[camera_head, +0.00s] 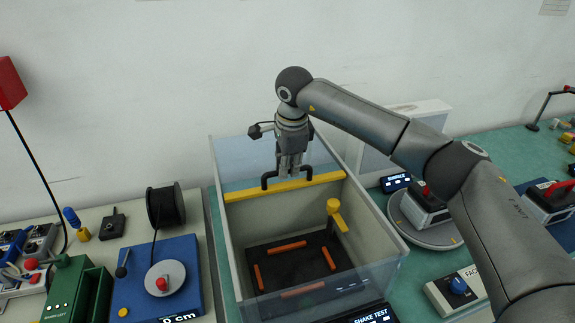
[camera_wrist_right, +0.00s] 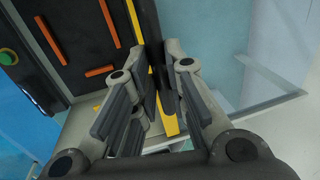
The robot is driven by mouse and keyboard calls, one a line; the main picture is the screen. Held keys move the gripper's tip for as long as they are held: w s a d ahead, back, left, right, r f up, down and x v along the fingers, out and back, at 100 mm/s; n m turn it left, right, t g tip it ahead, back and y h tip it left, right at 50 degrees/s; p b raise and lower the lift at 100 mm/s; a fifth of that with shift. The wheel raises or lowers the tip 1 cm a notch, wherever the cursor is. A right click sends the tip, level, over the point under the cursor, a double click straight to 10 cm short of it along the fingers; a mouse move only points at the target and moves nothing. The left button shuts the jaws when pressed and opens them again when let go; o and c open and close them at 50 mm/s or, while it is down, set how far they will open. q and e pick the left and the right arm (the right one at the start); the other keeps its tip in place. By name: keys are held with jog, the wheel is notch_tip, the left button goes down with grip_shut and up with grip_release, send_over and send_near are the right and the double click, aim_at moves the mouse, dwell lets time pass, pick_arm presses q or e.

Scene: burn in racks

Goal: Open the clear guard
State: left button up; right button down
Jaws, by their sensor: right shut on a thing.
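The clear guard (camera_head: 240,158) is a bluish see-through panel at the back of the shake test box. A yellow bar (camera_head: 240,194) with a black handle (camera_head: 266,180) runs along its near edge. In front of this bar the box is uncovered and its inside shows. My right gripper (camera_head: 289,173) points down from above and is shut on the black handle. In the right wrist view the fingers (camera_wrist_right: 150,95) lie around the handle, partly hiding it, beside the yellow bar (camera_wrist_right: 150,25). My left gripper is not in view.
A blue station with a red button (camera_head: 161,284) is at left. A turntable device (camera_head: 425,207) stands at right, near my arm.

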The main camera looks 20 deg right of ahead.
jog(key=c, duration=1.5)
grip_release()
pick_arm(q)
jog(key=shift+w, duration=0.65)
pick_arm(e)
jog(key=shift+o, duration=0.2)
jog(key=shift+r, duration=0.25)
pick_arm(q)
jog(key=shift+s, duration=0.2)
pick_arm(e)
notch_tip(320, 180, up, 11)
jog(key=s, duration=0.2)
jog(key=shift+s+r, duration=0.15)
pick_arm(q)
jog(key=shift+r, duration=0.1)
